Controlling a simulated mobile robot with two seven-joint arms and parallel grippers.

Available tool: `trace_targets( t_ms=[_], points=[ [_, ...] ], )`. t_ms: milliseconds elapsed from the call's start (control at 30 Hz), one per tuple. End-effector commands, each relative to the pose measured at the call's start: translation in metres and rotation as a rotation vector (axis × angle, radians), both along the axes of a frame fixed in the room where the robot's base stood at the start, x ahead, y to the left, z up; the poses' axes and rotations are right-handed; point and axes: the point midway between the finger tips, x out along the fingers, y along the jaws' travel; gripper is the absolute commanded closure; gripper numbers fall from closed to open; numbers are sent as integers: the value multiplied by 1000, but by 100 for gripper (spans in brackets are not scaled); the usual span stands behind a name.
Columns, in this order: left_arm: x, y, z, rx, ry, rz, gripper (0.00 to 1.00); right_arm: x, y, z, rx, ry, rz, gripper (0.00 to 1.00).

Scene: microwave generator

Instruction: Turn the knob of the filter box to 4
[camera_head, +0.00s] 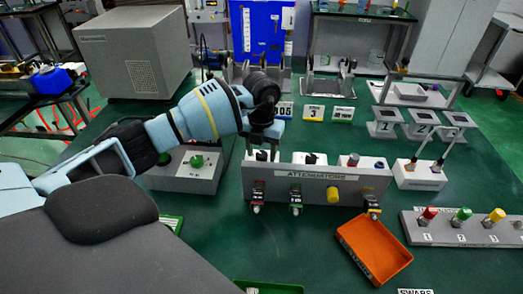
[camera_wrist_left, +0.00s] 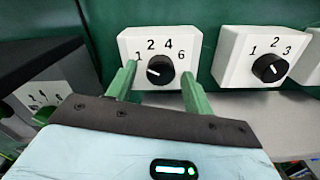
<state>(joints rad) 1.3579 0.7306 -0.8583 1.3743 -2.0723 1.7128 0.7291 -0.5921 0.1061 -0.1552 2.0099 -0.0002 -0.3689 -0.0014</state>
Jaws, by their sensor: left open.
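A white box with a black knob (camera_wrist_left: 160,70) and the numbers 1, 2, 4 and 6 is in the middle of the left wrist view. The white mark on the knob points left, nearest the 1. The frames do not name this box as the filter box. My left gripper (camera_wrist_left: 158,74) is open, with its green fingers on either side of the knob and nothing visibly held. Whether they touch the knob cannot be told. In the head view my left gripper (camera_head: 263,143) points down over the left end of the grey attenuator panel (camera_head: 320,181). My right gripper is not in view.
A second white box (camera_wrist_left: 242,56) with a black knob and numbers 1 to 3 stands just right. A grey box with a green knob (camera_head: 197,161) stands left of the gripper. An orange tray (camera_head: 372,250) lies in front of the panel.

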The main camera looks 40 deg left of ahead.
Motion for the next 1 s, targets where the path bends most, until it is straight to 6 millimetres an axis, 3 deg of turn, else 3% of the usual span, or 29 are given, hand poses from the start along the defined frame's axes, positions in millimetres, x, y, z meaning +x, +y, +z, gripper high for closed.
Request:
trace_targets(
  t_ms=[67, 400, 767, 1000],
  points=[
    [0, 0, 0, 0, 0, 0, 51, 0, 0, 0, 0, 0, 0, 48],
    [0, 0, 0, 0, 0, 0, 93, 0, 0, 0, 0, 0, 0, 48],
    [0, 0, 0, -1, 1, -67, 93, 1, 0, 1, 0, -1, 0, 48],
    [0, 1, 0, 0, 1, -234, 93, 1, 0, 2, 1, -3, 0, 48]
  ],
)
